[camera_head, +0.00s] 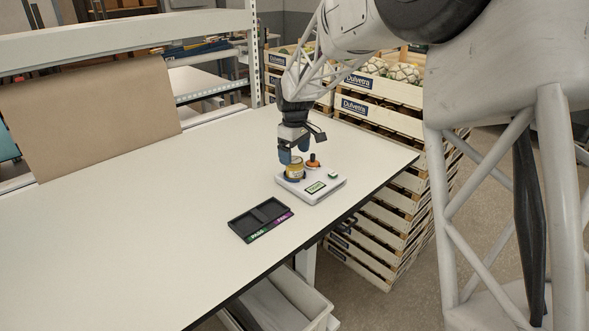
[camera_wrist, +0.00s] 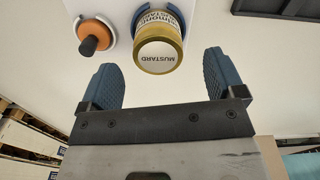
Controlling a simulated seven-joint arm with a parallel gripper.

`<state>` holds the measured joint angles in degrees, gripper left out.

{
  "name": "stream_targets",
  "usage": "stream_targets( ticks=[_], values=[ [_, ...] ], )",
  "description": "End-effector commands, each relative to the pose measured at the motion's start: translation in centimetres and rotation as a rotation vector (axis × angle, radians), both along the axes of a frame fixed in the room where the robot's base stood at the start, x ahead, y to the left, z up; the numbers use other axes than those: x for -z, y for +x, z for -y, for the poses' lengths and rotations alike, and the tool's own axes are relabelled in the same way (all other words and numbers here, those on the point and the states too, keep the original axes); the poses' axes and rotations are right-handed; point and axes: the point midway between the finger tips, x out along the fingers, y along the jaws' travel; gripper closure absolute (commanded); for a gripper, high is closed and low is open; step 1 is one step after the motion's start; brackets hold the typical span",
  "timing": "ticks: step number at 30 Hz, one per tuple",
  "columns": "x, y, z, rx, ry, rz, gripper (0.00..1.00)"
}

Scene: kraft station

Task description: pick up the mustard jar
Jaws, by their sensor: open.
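The mustard jar (camera_wrist: 158,50) has a gold-rimmed lid with a white top reading MUSTARD. It stands upright on the white scale-like device (camera_head: 326,190), and in the head view the jar (camera_head: 294,173) is partly hidden by my gripper. My gripper (camera_head: 293,155) is above the jar, pointing down. In the wrist view my gripper (camera_wrist: 163,82) is open, its blue pads spread wider than the lid. The lid lies ahead of the pads in that view, with nothing between them. I cannot tell the exact height gap.
An orange item with a dark knob (camera_wrist: 93,38) stands on the device beside the jar; it also shows in the head view (camera_head: 312,161). A black two-part tray (camera_head: 261,218) lies on the white table (camera_head: 150,215). Stacked crates (camera_head: 385,115) stand beyond the table's right edge.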

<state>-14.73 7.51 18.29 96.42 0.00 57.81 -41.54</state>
Motion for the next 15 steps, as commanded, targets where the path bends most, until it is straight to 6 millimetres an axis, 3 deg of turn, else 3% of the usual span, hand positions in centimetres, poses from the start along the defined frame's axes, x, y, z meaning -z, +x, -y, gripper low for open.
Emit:
stream_targets(
  ticks=[15],
  values=[
    [1.06, 0.06, 0.03, 0.0, 0.0, 0.0, 0.12]
  ],
)
